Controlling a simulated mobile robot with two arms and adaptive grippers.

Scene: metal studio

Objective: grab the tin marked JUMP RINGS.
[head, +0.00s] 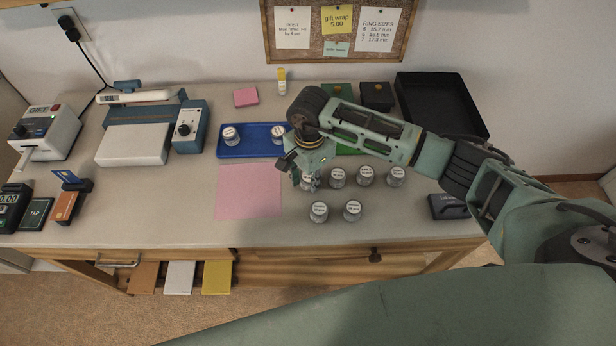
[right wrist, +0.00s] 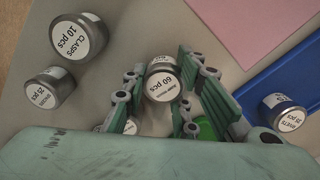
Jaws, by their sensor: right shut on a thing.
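The tin marked JUMP RINGS (right wrist: 161,80) is a small round metal tin with a white lid label, on which 60 pcs reads clearly and the small name looks like JUMP RINGS. My right gripper (right wrist: 160,88) is shut on it, with a green finger on each side. In the head view the right gripper (head: 308,178) is low over the desk, at the left end of a row of tins, and hides most of the held tin (head: 307,185). I cannot tell whether the tin touches the desk. My left gripper is in neither view.
Close right of the grip stand similar tins (head: 337,178), several in two rows. A CLASPS tin (right wrist: 80,38) shows in the wrist view. A blue tray (head: 235,150) with tins lies behind. A pink sheet (head: 248,192) lies bare to the left. A black tray (head: 440,103) is back right.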

